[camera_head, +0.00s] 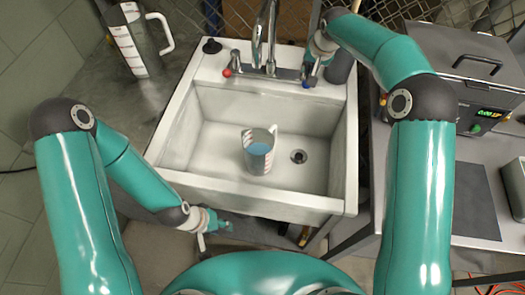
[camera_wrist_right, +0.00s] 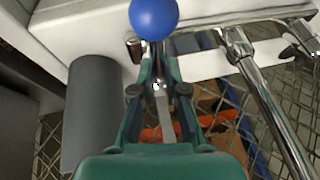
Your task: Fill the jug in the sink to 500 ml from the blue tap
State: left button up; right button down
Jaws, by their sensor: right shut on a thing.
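A small jug (camera_head: 259,152) with a handle and red-and-white markings stands in the white sink (camera_head: 175,140), left of the drain. Blue liquid shows inside it; its level against the marks is too small to read. The chrome spout (camera_head: 268,40) rises behind the basin. The blue tap knob (camera_head: 306,84) is at the tap's right end and shows large in the right wrist view (camera_wrist_right: 153,17). My right gripper (camera_wrist_right: 158,66) is shut on the blue tap's lever, just behind the knob. My left gripper (camera_head: 220,225) hangs before the sink's front; its fingers are unclear.
The red tap knob (camera_head: 227,72) is at the left end. A larger marked jug (camera_head: 138,45) stands on the left counter. A dark grey cylinder (camera_head: 341,66) is beside my right gripper and shows in the wrist view (camera_wrist_right: 90,105). A machine (camera_head: 475,75) stands at right.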

jog(key=c, duration=1.1)
grip_release()
jog(key=shift+w+d+r, duration=0.2)
jog(key=shift+w+d, duration=0.1)
jog(key=shift+d, duration=0.2)
jog(key=shift+w+a+f, duration=0.15)
jog(key=shift+f, duration=0.05)
jog(key=p+v, duration=0.2)
jog(key=v, duration=0.3)
jog(key=w+p+v, duration=0.1)
jog(key=v, duration=0.5)
jog(key=w+r+p+v, duration=0.1)
jog(key=p+v, duration=0.1)
jog(key=v, duration=0.4)
jog(key=shift+a+r+p, duration=0.2)
jog(key=shift+a+p, duration=0.1)
jog(key=shift+a, duration=0.05)
jog(key=shift+s+f, duration=0.1)
jog(key=shift+s, duration=0.05)
